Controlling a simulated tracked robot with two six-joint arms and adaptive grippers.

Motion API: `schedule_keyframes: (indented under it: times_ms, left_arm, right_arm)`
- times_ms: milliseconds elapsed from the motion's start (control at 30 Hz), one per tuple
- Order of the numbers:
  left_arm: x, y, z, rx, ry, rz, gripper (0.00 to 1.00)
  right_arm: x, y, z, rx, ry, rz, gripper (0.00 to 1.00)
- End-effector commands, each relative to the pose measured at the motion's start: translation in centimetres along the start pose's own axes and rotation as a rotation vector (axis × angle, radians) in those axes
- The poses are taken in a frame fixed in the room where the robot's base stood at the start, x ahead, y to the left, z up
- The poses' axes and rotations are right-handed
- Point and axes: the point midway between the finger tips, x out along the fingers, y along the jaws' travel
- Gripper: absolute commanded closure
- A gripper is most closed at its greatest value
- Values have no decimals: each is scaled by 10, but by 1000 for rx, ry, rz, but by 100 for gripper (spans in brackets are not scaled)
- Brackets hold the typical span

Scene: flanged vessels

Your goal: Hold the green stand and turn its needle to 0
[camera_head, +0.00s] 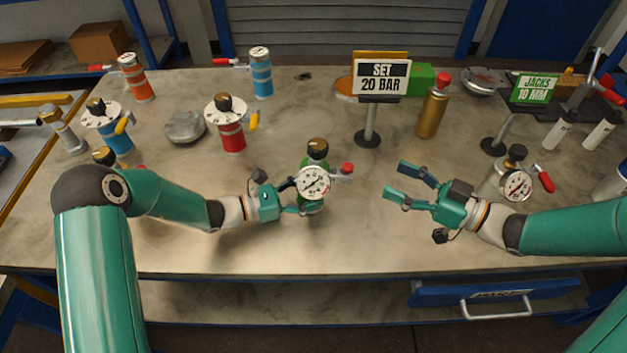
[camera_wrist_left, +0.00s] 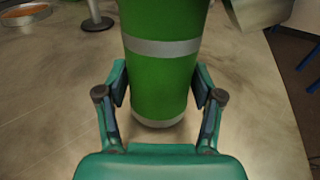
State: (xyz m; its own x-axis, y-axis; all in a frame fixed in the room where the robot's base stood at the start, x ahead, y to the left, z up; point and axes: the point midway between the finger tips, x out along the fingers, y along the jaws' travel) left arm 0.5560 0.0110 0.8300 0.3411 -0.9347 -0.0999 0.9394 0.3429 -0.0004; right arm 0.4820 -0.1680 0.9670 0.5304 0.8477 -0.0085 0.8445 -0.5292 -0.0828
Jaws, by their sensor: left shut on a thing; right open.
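The green stand (camera_head: 312,170) stands upright on the table, with a brown-topped black knob (camera_head: 317,148) above, a white dial gauge (camera_head: 313,182) in front and a red-tipped handle (camera_head: 346,168) at its right. The needle's exact reading is too small to tell. My left gripper (camera_head: 304,204) is shut on the stand's lower body. In the left wrist view the green body (camera_wrist_left: 165,75), with a grey band, sits between both fingers. My right gripper (camera_head: 392,180) is open and empty, to the right of the stand, its fingers pointing left.
A "SET 20 BAR" sign (camera_head: 381,77) stands behind on the right, near a brass cylinder (camera_head: 432,112). Red (camera_head: 231,135) and blue (camera_head: 115,138) flanged vessels stand at left. Another gauge stand (camera_head: 515,185) is behind my right wrist. The table between both grippers is clear.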

Motion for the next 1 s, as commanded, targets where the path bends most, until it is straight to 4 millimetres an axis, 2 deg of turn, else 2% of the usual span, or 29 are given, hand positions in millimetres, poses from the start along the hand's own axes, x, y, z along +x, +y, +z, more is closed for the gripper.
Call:
schedule_keyframes:
  times_ms: [167, 200, 367, 767, 867, 1000]
  left_arm:
    - [0, 0, 0, 0, 1, 0, 61]
    - [0, 0, 0, 0, 1, 0, 30]
    - [0, 0, 0, 0, 1, 0, 4]
    - [-3, 0, 0, 0, 0, 1, 4]
    - [-11, 1, 0, 0, 1, 2, 4]
    - [-33, 1, 0, -1, 1, 5, 4]
  right_arm:
    - [0, 0, 0, 0, 0, 0, 32]
    - [0, 0, 0, 0, 0, 0, 32]
    - [0, 0, 0, 0, 0, 0, 32]
    - [0, 0, 0, 0, 0, 0, 32]
    - [0, 0, 0, 0, 0, 0, 32]
    - [0, 0, 0, 0, 0, 0, 32]
